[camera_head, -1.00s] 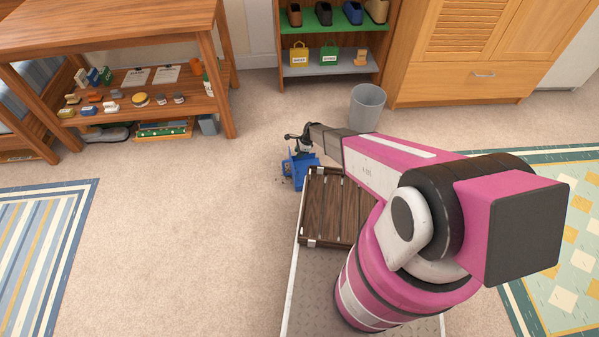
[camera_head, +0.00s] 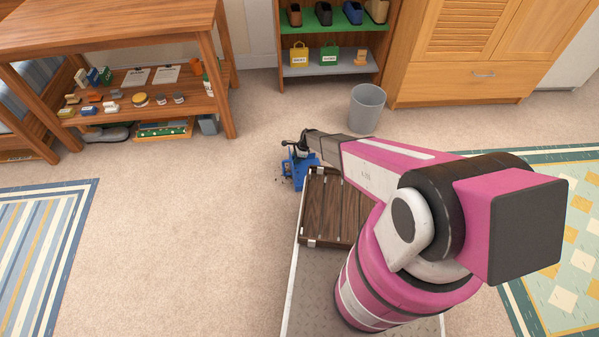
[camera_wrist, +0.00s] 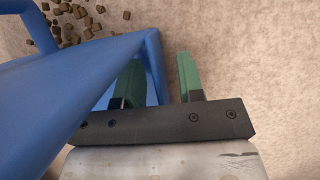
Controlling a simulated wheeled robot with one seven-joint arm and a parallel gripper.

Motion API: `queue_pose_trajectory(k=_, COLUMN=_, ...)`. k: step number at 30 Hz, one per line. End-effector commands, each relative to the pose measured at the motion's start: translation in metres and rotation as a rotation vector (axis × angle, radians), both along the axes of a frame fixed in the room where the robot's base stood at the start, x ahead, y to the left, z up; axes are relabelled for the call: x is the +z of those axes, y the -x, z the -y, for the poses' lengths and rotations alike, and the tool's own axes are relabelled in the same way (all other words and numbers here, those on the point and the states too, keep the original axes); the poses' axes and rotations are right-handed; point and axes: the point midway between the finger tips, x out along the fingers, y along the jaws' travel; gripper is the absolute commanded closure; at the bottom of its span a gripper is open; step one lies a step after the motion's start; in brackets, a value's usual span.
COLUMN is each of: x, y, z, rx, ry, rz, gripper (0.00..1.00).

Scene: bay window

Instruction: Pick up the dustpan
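The blue dustpan (camera_head: 299,178) is on the carpet just beyond the front left of my base. It also fills the left of the wrist view (camera_wrist: 60,95), with a raised blue bar near the fingers. My gripper (camera_wrist: 160,60) has its two green fingers apart, with the edge of this blue bar between them. The left finger is partly hidden by the blue part. A gap of carpet shows between the bar and the right finger. In the head view, my gripper is low over the dustpan and hides some of it.
Several brown pellets (camera_wrist: 85,18) lie on the carpet beside the dustpan. A grey bin (camera_head: 367,107) stands behind, to the right. A wooden table (camera_head: 110,30) with a loaded lower shelf is at the back left.

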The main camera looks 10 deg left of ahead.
Motion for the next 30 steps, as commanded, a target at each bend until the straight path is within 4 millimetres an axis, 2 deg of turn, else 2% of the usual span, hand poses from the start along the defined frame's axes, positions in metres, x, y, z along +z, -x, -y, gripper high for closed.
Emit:
queue_pose_trajectory(k=12, x=-0.0021, y=-0.0001, z=0.0, rx=0.0, ry=0.0, rz=0.0, gripper=0.65)
queue_pose_trajectory(k=14, x=-0.002, y=-0.0001, z=0.0, rx=0.0, ry=0.0, rz=0.0, gripper=0.84)
queue_pose_trajectory(k=15, x=-0.002, y=-0.0001, z=0.0, rx=0.0, ry=0.0, rz=0.0, gripper=0.97)
queue_pose_trajectory(k=16, x=-0.0019, y=-0.0001, z=-0.0001, rx=0.0, ry=0.0, rz=0.0, gripper=1.0)
queue_pose_trajectory(k=26, x=-0.0013, y=0.0, z=-0.0001, rx=0.0, ry=0.0, rz=0.0, gripper=1.0)
queue_pose_trajectory(k=30, x=0.0048, y=0.0005, z=0.0002, rx=0.0, ry=0.0, rz=0.0, gripper=1.0)
